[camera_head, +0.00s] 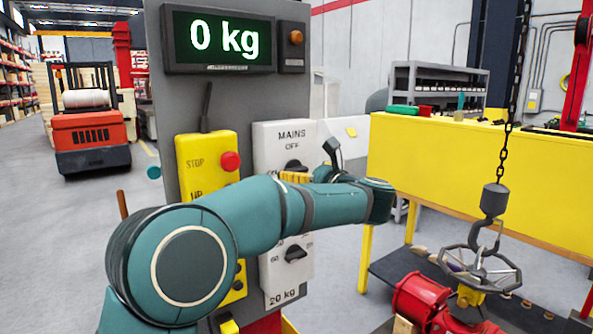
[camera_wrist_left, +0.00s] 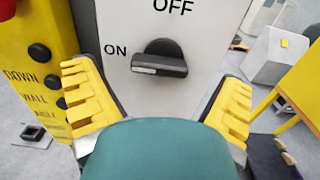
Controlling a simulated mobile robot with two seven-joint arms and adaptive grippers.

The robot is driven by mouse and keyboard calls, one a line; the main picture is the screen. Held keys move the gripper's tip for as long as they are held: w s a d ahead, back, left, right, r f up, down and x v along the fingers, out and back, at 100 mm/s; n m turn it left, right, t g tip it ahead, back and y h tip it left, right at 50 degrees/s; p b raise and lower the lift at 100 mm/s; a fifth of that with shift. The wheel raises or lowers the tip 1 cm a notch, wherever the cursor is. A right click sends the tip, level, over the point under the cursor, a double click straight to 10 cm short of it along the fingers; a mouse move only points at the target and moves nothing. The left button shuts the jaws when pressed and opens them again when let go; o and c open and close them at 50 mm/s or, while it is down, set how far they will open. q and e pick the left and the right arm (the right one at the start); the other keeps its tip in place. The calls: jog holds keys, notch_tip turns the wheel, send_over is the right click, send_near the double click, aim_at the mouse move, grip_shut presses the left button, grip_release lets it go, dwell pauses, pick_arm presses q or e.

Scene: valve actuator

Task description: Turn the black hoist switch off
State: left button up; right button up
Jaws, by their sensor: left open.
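The black switch (camera_head: 293,166) sits on the white MAINS panel (camera_head: 272,132), below the word OFF. In the left wrist view the black switch (camera_wrist_left: 160,58) has its handle pointing left, toward the word ON. My left gripper (camera_head: 297,177) is in front of the panel, mostly hidden behind my teal arm. In the left wrist view the left gripper (camera_wrist_left: 157,82) is open, with one yellow finger on each side below the switch and nothing between them. I cannot tell whether the fingers touch the panel. My right gripper is not in view.
A yellow control box (camera_head: 206,165) with a red stop button (camera_head: 231,161) is left of the panel. A lower black dial (camera_head: 294,254) sits below. A display (camera_head: 222,40) reads 0 kg. A chain hook (camera_head: 492,202) holds a handwheel (camera_head: 480,268) at right, near a yellow workbench (camera_head: 440,160).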

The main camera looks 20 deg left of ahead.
aim_at(299, 170)
pick_arm(q)
jog(key=shift+x, duration=1.5)
jog(key=c, duration=1.2)
